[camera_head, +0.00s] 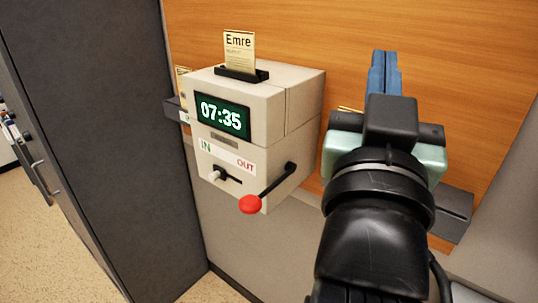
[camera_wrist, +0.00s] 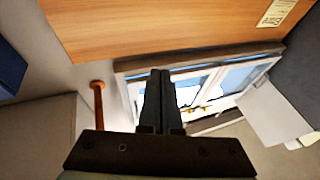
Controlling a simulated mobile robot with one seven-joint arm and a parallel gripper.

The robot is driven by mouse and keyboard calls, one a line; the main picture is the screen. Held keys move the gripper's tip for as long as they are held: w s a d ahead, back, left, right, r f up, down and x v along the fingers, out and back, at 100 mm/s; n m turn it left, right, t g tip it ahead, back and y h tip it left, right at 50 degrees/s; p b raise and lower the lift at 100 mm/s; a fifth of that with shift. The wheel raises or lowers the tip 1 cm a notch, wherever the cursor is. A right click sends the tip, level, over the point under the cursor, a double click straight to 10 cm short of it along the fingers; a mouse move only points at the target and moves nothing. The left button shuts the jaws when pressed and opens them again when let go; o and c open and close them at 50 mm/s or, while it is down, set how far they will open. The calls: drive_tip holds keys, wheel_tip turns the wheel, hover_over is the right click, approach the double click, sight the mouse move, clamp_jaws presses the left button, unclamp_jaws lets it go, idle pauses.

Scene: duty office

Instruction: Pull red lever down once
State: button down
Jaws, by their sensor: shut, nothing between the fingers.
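The red lever (camera_head: 250,204) is a red ball on a black arm, on the front right of a beige time clock (camera_head: 262,103). The black arm slopes from its pivot on the clock's right side down to the ball at lower left. My gripper (camera_head: 384,55) is to the right of the clock, pointing up toward the wooden board, with its fingers together and empty. It is apart from the lever. In the wrist view my gripper (camera_wrist: 160,75) shows two dark fingers side by side with nothing between them. I cannot make out the lever in that view.
A card marked Emre (camera_head: 239,52) stands in the clock's top slot. A white knob (camera_head: 214,176) sits beside the IN and OUT label. A dark grey cabinet (camera_head: 90,130) stands at left. A grey rack (camera_head: 452,212) is on the wall behind my arm.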

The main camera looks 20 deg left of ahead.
wheel_tip(320, 180, up, 7)
drive_tip(key=w+g+p, duration=0.2)
drive_tip(key=p, duration=0.8)
drive_tip(key=n+g+h+p, duration=0.2)
drive_tip(key=n+g+p, duration=0.9)
drive_tip(key=n+p, duration=1.05)
hover_over(244, 203)
drive_tip(key=b, duration=0.2)
wheel_tip(244, 203, down, 18)
drive_tip(key=n, duration=0.3)
wheel_tip(244, 203, down, 6)
drive_tip(key=b, duration=0.8)
drive_tip(key=shift+f, duration=0.25)
drive_tip(key=shift+f+b, duration=0.4)
drive_tip(key=shift+f, duration=0.75)
